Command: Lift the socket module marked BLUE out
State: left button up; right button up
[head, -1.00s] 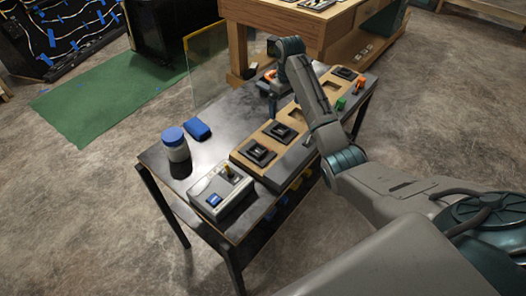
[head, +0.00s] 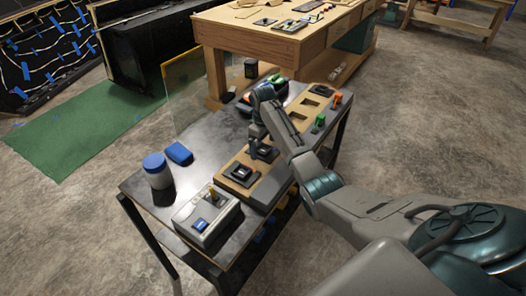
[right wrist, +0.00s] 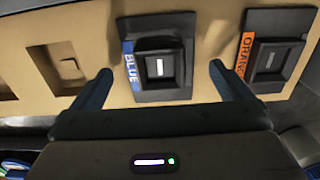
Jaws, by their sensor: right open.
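The socket module marked BLUE (right wrist: 165,65) is a dark square block with a blue label on its left side, seated in the tan board. In the right wrist view it lies between the spread fingers of my right gripper (right wrist: 161,72), which is open and empty; the fingertips appear on either side of it, and I cannot tell whether they touch. In the head view my right gripper (head: 259,142) is right above or at the BLUE module (head: 264,153), partly covering it. My left gripper is not in view.
A module marked ORANGE (right wrist: 272,60) sits just right of BLUE. Empty recesses (right wrist: 62,68) lie to its left. On the table stand a switch box (head: 207,217), a blue-lidded jar (head: 157,171), a blue block (head: 179,153), and small green (head: 320,119) and orange (head: 336,99) pieces along the board's edge.

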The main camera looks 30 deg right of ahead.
aim_at(263, 150)
jog(key=shift+f, duration=0.6)
jog(key=c, duration=1.1)
jog(key=shift+r, duration=0.1)
notch_tip(263, 150, up, 7)
jog(key=shift+f+b, duration=0.2)
jog(key=shift+b, duration=0.65)
notch_tip(263, 150, up, 7)
jog(key=p, duration=0.5)
jog(key=shift+r+p, duration=0.15)
jog(key=shift+p, duration=0.15)
